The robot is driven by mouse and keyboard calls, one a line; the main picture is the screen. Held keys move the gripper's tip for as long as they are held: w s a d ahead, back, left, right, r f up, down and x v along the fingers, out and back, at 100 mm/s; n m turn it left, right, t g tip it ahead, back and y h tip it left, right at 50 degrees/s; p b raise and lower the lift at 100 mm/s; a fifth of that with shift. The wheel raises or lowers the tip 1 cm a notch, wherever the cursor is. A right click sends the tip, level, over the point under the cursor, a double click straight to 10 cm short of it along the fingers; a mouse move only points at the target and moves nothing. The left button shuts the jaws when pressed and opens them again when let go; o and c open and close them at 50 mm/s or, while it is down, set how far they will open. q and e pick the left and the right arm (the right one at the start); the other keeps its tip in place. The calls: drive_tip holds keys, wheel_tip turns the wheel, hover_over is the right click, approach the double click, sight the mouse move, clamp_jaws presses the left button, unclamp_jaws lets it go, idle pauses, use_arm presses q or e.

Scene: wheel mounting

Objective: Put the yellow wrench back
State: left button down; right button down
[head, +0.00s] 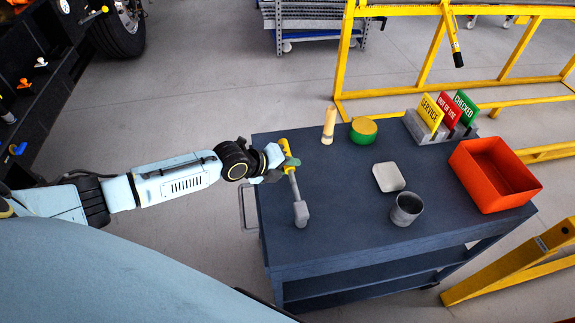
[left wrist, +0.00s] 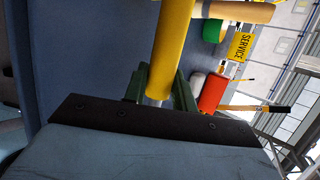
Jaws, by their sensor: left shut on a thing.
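The yellow wrench has a yellow end (head: 286,147), a grey shaft and a blocky grey head (head: 300,213). My left gripper (head: 286,167) is shut on it near where the yellow part meets the grey shaft. The wrench is over the left part of the dark blue cart top (head: 345,235), its grey head nearer to me. I cannot tell whether the head touches the top. In the left wrist view, the yellow part (left wrist: 173,45) rises from between the green fingers (left wrist: 160,92). My right gripper is not in view.
On the cart stand a pale yellow cylinder (head: 329,125), a green-and-yellow round container (head: 363,130), a light square dish (head: 388,177), a grey cup (head: 406,208), sign cards (head: 433,113) and an orange-red bin (head: 492,173). The cart's front middle is clear. Yellow rails (head: 430,60) stand behind.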

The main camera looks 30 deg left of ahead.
use_arm(q)
drive_tip(key=shift+f, duration=0.15)
drive_tip(key=c, duration=1.1)
unclamp_jaws()
drive_tip(key=shift+o, duration=0.2)
drive_tip(key=shift+f, duration=0.15)
drive_tip(key=p+v, duration=0.1)
drive_tip(key=v, duration=1.2)
drive_tip(key=shift+r, duration=0.25)
drive_tip(key=shift+s, duration=0.1)
